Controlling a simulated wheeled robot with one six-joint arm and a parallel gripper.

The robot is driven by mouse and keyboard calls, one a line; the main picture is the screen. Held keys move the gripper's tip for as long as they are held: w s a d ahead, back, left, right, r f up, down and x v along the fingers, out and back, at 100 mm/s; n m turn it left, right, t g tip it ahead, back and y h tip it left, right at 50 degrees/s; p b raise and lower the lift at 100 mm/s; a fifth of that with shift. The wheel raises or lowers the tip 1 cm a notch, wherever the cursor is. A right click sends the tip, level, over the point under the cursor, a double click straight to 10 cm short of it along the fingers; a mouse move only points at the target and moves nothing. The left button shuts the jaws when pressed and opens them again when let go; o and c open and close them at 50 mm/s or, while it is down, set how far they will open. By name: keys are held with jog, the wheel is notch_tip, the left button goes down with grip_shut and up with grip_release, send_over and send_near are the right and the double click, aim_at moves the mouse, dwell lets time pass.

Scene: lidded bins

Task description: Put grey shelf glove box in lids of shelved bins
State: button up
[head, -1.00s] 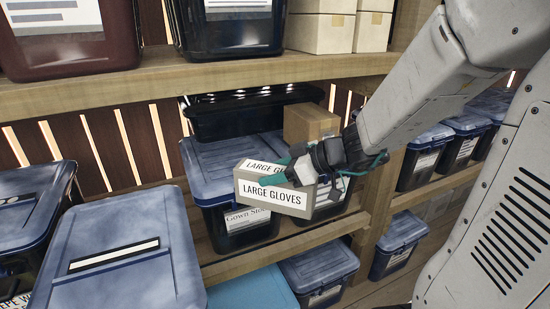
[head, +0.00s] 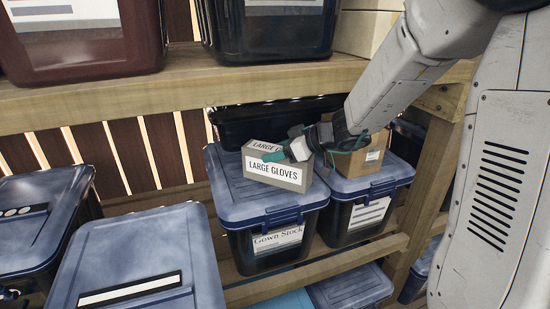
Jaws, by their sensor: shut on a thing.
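The grey glove box (head: 276,171) is labelled "LARGE GLOVES" on its front and top. My gripper (head: 288,150) is shut on it, with teal-edged fingers at the box's upper right. The box is over the blue lid of the "Gown Stock" bin (head: 268,246), near the lid's right half. I cannot tell whether it touches the lid. A second blue-lidded bin (head: 358,218) stands to the right on the same shelf. A brown cardboard box (head: 367,163) is on that bin's lid, partly hidden by my arm.
A wooden shelf board (head: 190,84) runs close above, carrying a maroon bin (head: 85,45) and a black bin (head: 272,30). More blue-lidded bins (head: 140,262) stand at the lower left. A black bin (head: 240,122) is behind. The Gown Stock lid's left part is clear.

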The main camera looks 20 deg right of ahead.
aim_at(277, 146)
jog(key=w, duration=0.3)
jog(key=shift+a+f, duration=0.15)
jog(key=shift+a, duration=0.05)
jog(key=shift+w+f, duration=0.2)
jog(key=shift+f, duration=0.7)
jog(key=shift+w+f, duration=0.2)
jog(key=shift+f, duration=0.65)
jog(key=shift+f, duration=0.1)
jog(key=o, duration=1.1)
jog(key=shift+f, duration=0.1)
